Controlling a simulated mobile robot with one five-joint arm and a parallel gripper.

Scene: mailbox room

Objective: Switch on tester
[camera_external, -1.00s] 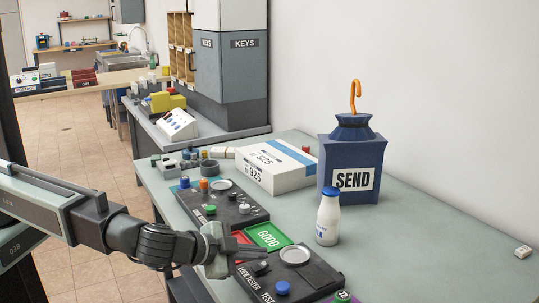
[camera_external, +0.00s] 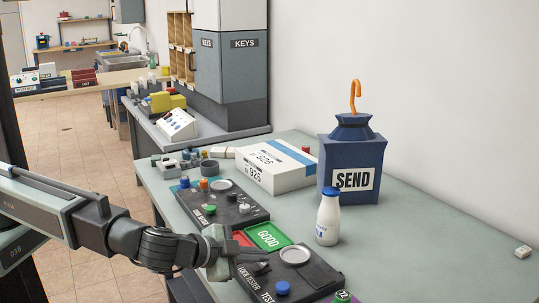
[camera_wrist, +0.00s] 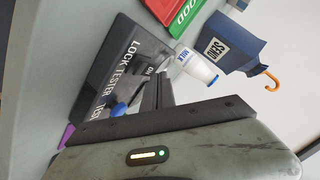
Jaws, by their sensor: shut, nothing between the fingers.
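The lock tester (camera_external: 306,272) is a black box on the near part of the green-grey table. It has a blue button (camera_external: 283,288), a round pale plate (camera_external: 295,255) and white lettering. In the wrist view the tester (camera_wrist: 105,65) shows the words LOCK TESTER and ON, with the blue button (camera_wrist: 118,109) beside the fingers. My gripper (camera_external: 264,257) is shut and empty, low over the tester's left side. Its dark fingers show in the wrist view (camera_wrist: 158,88), close to the ON lettering. The switch is mostly hidden by the fingers; I cannot tell its position or whether they touch it.
A green GOOD panel (camera_external: 268,236) and a red panel lie behind the tester. A milk bottle (camera_external: 328,218) stands to the right, before the blue SEND container (camera_external: 352,165). A second black device (camera_external: 226,208) and a white box (camera_external: 268,166) lie farther back. The table's right side is mostly clear.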

